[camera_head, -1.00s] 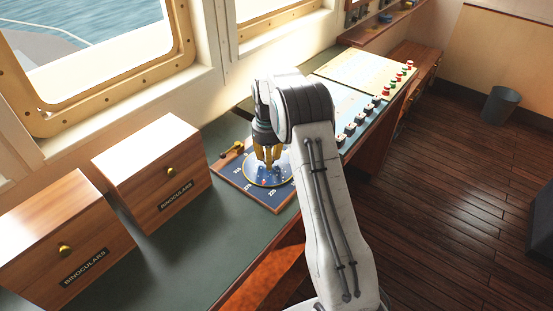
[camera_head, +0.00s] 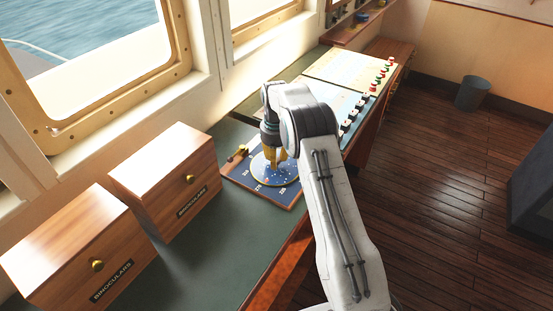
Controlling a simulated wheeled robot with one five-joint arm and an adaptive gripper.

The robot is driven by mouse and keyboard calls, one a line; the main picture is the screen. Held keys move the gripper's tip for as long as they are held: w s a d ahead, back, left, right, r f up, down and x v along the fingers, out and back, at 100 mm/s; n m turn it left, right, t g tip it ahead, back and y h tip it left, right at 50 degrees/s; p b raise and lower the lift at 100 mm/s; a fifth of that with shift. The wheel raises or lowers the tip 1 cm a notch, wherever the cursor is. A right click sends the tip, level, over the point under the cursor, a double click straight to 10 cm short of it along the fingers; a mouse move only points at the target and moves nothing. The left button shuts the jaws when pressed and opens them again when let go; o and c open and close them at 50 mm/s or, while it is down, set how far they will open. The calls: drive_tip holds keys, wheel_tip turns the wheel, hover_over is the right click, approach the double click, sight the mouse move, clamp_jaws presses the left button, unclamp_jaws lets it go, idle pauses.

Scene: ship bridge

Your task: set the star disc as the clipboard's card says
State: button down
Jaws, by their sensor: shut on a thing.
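The star disc (camera_head: 265,176) is a round blue disc with a pale rim. It lies on a dark blue, wood-edged board (camera_head: 240,174) with white numbers around it. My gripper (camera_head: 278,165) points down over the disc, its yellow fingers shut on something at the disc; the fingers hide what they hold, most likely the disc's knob. A small brass piece (camera_head: 238,153) sits at the board's upper left. I cannot see a clipboard or a card.
Two wooden boxes marked BINOCULARS (camera_head: 168,180) (camera_head: 75,250) stand left of the board. A console with black, red and green knobs (camera_head: 350,118) lies beyond my arm. The green counter (camera_head: 205,262) is clear in front. A bin (camera_head: 472,93) stands on the floor.

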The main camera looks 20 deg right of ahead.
drive_tip(key=shift+s+f, duration=0.2)
drive_tip(key=shift+f, duration=0.05)
drive_tip(key=c, duration=1.4)
unclamp_jaws()
drive_tip(key=o, duration=0.5)
drive_tip(key=shift+w+r, duration=0.15)
drive_tip(key=shift+o, duration=0.2)
wheel_tip(320, 180, up, 12)
drive_tip(key=shift+d, duration=0.1)
